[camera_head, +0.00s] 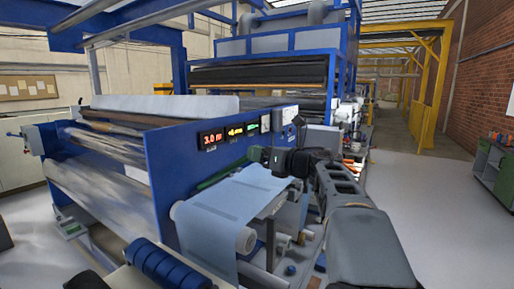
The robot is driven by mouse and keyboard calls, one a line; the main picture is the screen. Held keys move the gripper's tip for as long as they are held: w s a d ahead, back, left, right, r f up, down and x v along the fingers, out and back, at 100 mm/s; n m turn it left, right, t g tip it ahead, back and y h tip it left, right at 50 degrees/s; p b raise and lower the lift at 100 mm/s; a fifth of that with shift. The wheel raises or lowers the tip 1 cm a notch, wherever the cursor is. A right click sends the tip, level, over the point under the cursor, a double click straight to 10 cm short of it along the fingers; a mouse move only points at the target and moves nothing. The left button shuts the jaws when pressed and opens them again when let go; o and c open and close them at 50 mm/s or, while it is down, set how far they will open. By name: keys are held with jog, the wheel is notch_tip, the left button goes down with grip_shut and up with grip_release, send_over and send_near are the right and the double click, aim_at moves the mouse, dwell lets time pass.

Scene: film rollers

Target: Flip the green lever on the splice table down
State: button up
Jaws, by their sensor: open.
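The green lever (222,174) is a long thin bar. It slants along the back edge of the splice table, against the blue machine side. The splice table (232,196) is covered by a pale blue sheet that hangs over a roller at its front. My gripper (258,155) is at the end of my dark arm, which reaches in from the lower right. It is just right of and above the lever's upper right end. I cannot tell whether it touches the lever. Its fingers are small and dark here, and they partly hide the area behind them.
A blue machine panel (175,150) with lit displays (211,137) stands behind the table. Large rollers (95,185) are at left. A blue ribbed roller (165,265) is at the front. Open grey floor (430,220) and a green cabinet (492,165) are at right.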

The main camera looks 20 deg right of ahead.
jog(key=shift+x, duration=1.1)
grip_shut()
